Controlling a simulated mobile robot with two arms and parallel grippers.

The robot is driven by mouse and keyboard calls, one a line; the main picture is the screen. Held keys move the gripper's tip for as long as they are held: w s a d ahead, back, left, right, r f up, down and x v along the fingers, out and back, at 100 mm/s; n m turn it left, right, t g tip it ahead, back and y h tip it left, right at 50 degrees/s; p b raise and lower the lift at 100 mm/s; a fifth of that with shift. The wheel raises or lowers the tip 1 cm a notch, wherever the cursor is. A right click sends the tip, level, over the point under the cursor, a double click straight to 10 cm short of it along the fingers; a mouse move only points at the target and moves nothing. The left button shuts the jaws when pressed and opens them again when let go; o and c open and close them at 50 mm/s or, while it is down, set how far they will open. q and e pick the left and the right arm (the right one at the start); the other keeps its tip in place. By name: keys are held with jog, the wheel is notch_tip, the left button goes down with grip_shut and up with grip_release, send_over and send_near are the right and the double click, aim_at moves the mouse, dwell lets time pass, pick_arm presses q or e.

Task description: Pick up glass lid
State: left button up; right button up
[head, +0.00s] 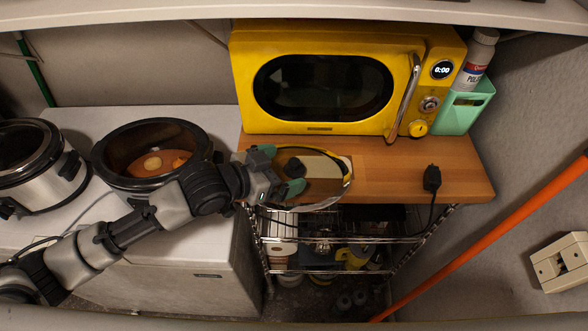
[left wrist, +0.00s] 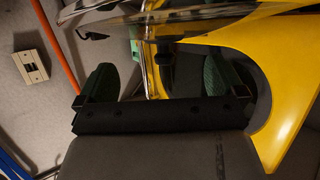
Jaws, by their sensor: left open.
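The glass lid (head: 325,185) is clear, with a pale rim and a dark knob (head: 295,167). In the head view it shows at the front edge of the wooden shelf, just right of my left gripper (head: 280,170). The left gripper is open, its green fingertips on either side of the knob's near side. In the left wrist view, the lid's glass (left wrist: 185,22) spans the top and the dark knob (left wrist: 165,62) lies beyond the gap between my open fingers (left wrist: 162,82). Contact with the knob cannot be told. My right gripper is not in view.
A yellow microwave (head: 315,75) stands on the wooden shelf (head: 445,170), beside a green holder (head: 465,108) with a bottle. A cooker pot with food (head: 150,150) and another cooker (head: 35,165) are at left. A black plug (head: 432,178) and an orange pole (head: 480,245) are at right.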

aim_at(291, 166)
pick_arm(q)
jog(key=p+x, duration=0.1)
jog(key=x, duration=0.3)
jog(key=shift+r, duration=0.1)
jog(key=shift+a, duration=0.15)
jog(key=shift+c, duration=1)
jog(key=shift+s, duration=0.1)
jog(key=c, duration=1.6)
